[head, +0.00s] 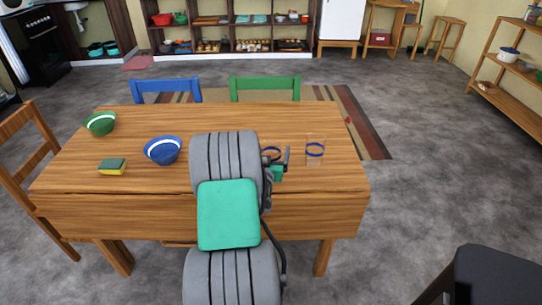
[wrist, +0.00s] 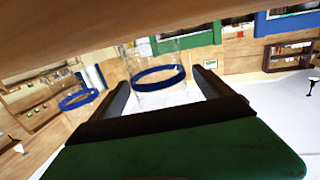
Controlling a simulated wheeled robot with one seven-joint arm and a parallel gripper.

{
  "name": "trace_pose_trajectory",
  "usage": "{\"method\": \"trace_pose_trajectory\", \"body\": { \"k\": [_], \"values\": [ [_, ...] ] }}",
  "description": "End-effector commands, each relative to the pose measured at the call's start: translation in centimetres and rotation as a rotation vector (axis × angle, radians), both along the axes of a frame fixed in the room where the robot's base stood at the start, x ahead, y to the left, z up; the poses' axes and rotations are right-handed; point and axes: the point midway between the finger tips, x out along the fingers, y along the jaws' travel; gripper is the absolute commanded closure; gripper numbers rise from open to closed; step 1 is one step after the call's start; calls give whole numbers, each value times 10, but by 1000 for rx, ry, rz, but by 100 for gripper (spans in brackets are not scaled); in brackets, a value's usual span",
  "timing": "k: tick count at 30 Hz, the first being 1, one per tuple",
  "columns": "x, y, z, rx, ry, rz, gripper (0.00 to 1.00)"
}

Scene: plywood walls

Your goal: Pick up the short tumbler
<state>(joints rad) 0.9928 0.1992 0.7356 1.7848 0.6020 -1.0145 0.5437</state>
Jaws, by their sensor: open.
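A clear tumbler with a blue band (head: 271,151) stands on the wooden table (head: 300,119), partly hidden by my arm. In the wrist view this tumbler (wrist: 160,86) shows between my two fingers, with space at its sides. A second clear tumbler with a blue band (head: 315,150) stands to its right and looks taller. It also shows in the wrist view (wrist: 77,99), outside my fingers at the left. My gripper (head: 278,160) is open around the first tumbler and holds nothing; contact is not visible.
A blue bowl (head: 163,151), a green bowl (head: 101,123) and a yellow-green sponge (head: 112,166) sit on the table's left half. A blue chair (head: 166,90) and a green chair (head: 264,87) stand behind the table. The table's back right is clear.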

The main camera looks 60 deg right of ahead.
Motion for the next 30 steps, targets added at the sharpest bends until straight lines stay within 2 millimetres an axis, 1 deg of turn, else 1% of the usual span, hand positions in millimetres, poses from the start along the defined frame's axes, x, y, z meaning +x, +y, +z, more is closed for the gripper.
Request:
{"method": "trace_pose_trajectory", "body": {
  "k": [6, 7, 30],
  "values": [
    [1, -2, 0, 0, 0, 1, 10],
    [1, -2, 0, 0, 0, 1, 12],
    [1, -1, 0, 1, 0, 1, 75]
  ]
}}
